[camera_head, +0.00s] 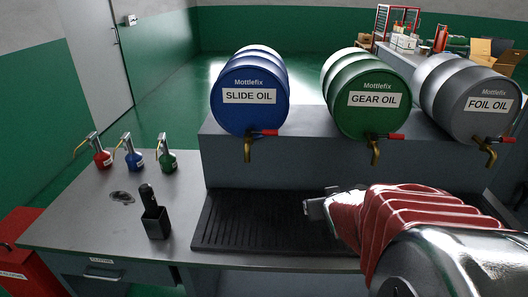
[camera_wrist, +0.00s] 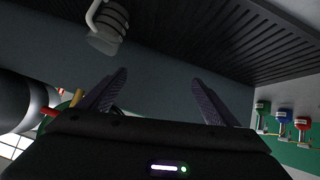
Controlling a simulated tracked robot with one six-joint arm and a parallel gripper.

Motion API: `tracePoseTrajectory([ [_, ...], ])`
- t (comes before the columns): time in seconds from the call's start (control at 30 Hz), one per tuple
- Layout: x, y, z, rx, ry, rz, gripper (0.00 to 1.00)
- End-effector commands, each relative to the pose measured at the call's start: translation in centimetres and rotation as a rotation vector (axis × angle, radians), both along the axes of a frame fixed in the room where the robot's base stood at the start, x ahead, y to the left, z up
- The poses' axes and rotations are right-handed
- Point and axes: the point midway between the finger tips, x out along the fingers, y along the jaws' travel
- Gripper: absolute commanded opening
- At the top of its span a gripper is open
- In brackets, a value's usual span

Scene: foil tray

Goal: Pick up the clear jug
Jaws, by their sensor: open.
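The clear jug (camera_wrist: 112,22) shows at the top left of the wrist view, which is turned nearly upside down. It is a greyish, see-through jug with ribbed sides and a pale handle on its left side in the picture. It appears to stand on the black ribbed drip tray (camera_wrist: 225,32). My gripper (camera_wrist: 158,78) is open, with its two dark fingers apart and nothing between them. The jug is apart from the fingers, beyond the left one in the picture. In the head view I cannot see the jug; my arm covers the right part of the tray (camera_head: 228,222).
Blue (camera_head: 247,108), green (camera_head: 368,112) and grey (camera_head: 462,105) drums with brass taps stand on a raised ledge behind the tray. Small red (camera_head: 103,159), blue (camera_head: 134,160) and green (camera_head: 167,160) oil cans and a black holder (camera_head: 156,222) stand on the bench's left.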

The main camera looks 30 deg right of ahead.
Motion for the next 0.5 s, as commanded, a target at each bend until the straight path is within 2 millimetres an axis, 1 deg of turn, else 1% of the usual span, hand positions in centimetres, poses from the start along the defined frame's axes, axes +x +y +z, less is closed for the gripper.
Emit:
tracePoseTrajectory([
  [0.03,-0.4,-1.7,-0.9,-0.004,-0.01,-0.016,0.84],
  [0.2,-1.6,-6.1,-3.0,-0.02,-0.077,-0.045,0.84],
  [0.4,-3.8,-10.2,-5.5,-0.017,-0.169,-0.07,0.84],
  [0.5,-5.2,-11.8,-6.7,-0.008,-0.223,-0.08,0.84],
])
